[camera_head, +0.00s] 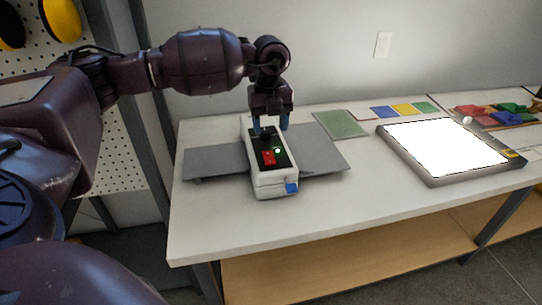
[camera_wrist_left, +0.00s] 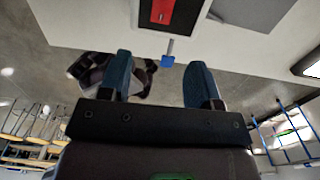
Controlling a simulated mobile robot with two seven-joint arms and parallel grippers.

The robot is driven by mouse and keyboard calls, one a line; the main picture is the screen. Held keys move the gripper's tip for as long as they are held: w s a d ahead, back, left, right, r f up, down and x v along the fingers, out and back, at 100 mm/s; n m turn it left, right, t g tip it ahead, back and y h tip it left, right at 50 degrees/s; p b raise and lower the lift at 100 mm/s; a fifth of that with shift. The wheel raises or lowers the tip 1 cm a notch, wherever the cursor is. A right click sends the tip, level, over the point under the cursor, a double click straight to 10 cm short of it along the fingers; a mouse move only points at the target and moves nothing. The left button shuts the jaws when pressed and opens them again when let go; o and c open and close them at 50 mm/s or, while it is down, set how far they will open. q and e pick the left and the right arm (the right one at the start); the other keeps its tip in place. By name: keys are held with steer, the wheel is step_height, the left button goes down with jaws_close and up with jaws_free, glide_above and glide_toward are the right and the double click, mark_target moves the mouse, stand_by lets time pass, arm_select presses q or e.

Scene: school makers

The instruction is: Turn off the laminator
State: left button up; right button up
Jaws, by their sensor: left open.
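The laminator (camera_head: 276,181) is a white box with a black top panel, on the table between flat grey trays. A red switch (camera_head: 269,157) and a lit green light (camera_head: 278,151) sit on the panel. A blue tab (camera_head: 292,187) sticks out at its front. My left gripper (camera_head: 270,127) is open and empty, blue fingers pointing down over the rear of the panel; I cannot tell whether they touch it. In the left wrist view, the red switch (camera_wrist_left: 158,12) is at the top, beyond the open fingers (camera_wrist_left: 159,75). My right gripper is not in view.
A bright light panel (camera_head: 445,146) lies on the table (camera_head: 345,200) to the right. A green mat (camera_head: 340,124) and several coloured squares lie at the back. Red, green and blue pieces sit at the far right. The table front is clear.

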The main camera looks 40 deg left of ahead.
mark_target(270, 162)
arm_select(q)
step_height(270, 162, down, 8)
steer(key=shift+f+b, duration=0.2)
steer(key=shift+b, duration=0.4)
steer(key=shift+f, duration=0.85)
steer(key=shift+c, duration=0.3)
